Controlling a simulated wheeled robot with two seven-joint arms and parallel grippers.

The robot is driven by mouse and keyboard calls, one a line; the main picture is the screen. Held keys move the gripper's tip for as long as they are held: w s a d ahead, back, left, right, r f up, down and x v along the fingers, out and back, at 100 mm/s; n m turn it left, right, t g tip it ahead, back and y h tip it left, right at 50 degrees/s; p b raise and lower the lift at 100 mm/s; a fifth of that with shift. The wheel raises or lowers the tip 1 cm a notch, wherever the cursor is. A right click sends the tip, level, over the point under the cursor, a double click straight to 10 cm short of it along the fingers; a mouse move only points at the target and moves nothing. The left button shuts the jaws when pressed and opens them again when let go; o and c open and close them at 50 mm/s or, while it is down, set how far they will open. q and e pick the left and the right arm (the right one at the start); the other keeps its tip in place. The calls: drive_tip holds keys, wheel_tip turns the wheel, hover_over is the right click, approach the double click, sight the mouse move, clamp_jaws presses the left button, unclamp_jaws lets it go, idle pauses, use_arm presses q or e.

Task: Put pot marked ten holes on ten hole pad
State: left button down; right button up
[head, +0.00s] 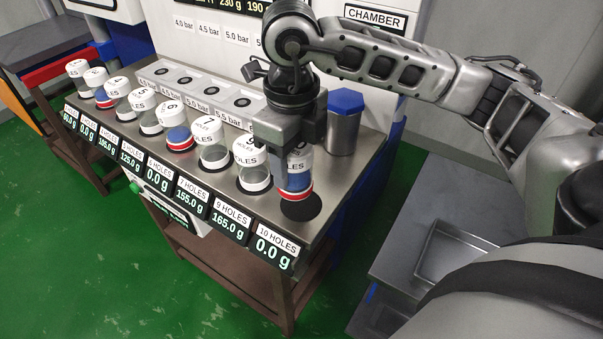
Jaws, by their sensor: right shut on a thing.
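My right gripper (292,135) points down and is shut on a clear pot (297,181) with blue contents and a red and white band at its base. The pot is upright; its lid marking is mostly hidden by the gripper. It is over the dark round ten hole pad (301,210) at the right end of the bench, and its base looks slightly above the pad. The display for 10 holes (275,250) reads 0.0 g. My left gripper is not in view.
A row of white-lidded pots (214,150) stands on the other pads to the left, the nearest one (254,175) close beside the held pot. A steel container with a blue hexagonal lid (346,101) stands behind. A grey tray (450,252) lies at right.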

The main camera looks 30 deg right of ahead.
sight(301, 179)
drive_tip(key=shift+s+d+f, duration=0.2)
drive_tip(key=shift+d+f, duration=0.2)
drive_tip(key=shift+f, duration=0.15)
drive_tip(key=f, duration=0.1)
drive_tip(key=f+p, duration=0.1)
drive_tip(key=f, duration=0.1)
drive_tip(key=shift+s+d, duration=0.1)
drive_tip(key=shift+d, duration=0.1)
drive_tip(key=shift+f, duration=0.25)
drive_tip(key=o, duration=1.2)
drive_tip(key=shift+f, duration=0.1)
